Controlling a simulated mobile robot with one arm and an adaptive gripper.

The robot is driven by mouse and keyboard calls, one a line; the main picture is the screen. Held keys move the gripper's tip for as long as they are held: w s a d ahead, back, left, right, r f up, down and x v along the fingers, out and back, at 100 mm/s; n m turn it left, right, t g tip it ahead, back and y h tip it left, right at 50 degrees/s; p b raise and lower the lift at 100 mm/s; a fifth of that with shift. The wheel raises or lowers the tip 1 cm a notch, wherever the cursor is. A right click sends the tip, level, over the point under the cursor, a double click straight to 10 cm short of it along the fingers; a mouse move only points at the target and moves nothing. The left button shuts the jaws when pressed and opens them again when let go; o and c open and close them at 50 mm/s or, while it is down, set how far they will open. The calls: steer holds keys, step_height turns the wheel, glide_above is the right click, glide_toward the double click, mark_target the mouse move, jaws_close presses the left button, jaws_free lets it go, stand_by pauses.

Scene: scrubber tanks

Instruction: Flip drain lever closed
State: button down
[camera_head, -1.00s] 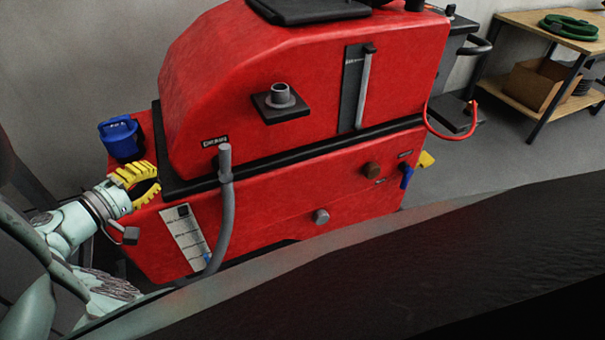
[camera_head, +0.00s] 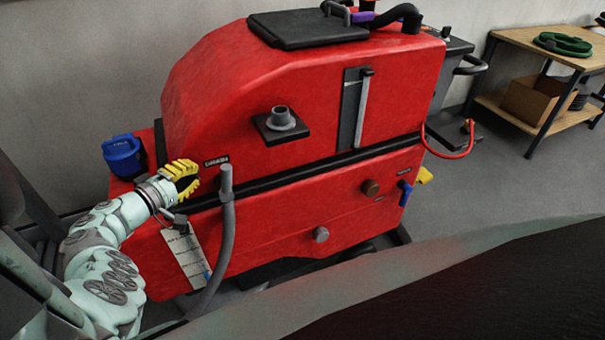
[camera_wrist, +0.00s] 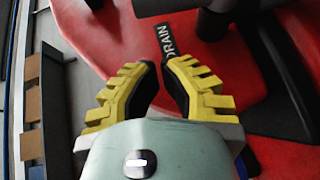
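The red scrubber tank (camera_head: 290,90) fills the middle of the head view. A label reading DRAIN (camera_wrist: 166,41) lies just beyond my fingertips in the wrist view; it also shows on the tank in the head view (camera_head: 216,161). A grey upright hose (camera_head: 227,215) with a rounded top stands beside that label. A blue lever (camera_head: 405,192) hangs at the tank's lower right, far from my gripper; its label is too small to read. I cannot tell which part is the drain lever. My gripper (camera_head: 197,173), with yellow ribbed fingers, is partly open and empty, left of the hose.
A blue cap or container (camera_head: 122,155) stands left of my gripper. A brown knob (camera_head: 370,188), a grey knob (camera_head: 321,234) and a yellow piece (camera_head: 425,175) are on the tank's lower right. A wooden workbench (camera_head: 540,43) stands at the far right, with open floor before it.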

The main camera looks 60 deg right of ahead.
mark_target(226, 182)
steer(key=shift+s+d+f+p, duration=0.2)
steer(key=shift+s+d+p, duration=0.1)
steer(key=shift+s+d, duration=0.45)
steer(key=shift+s+d+f+p, duration=0.15)
steer(key=shift+s+d+p, duration=0.15)
steer(key=shift+s+d, duration=0.45)
steer(key=shift+r, duration=0.15)
steer(key=shift+s+d+y+p, duration=0.1)
steer(key=shift+d+y+p, duration=0.15)
steer(key=shift+p, duration=0.25)
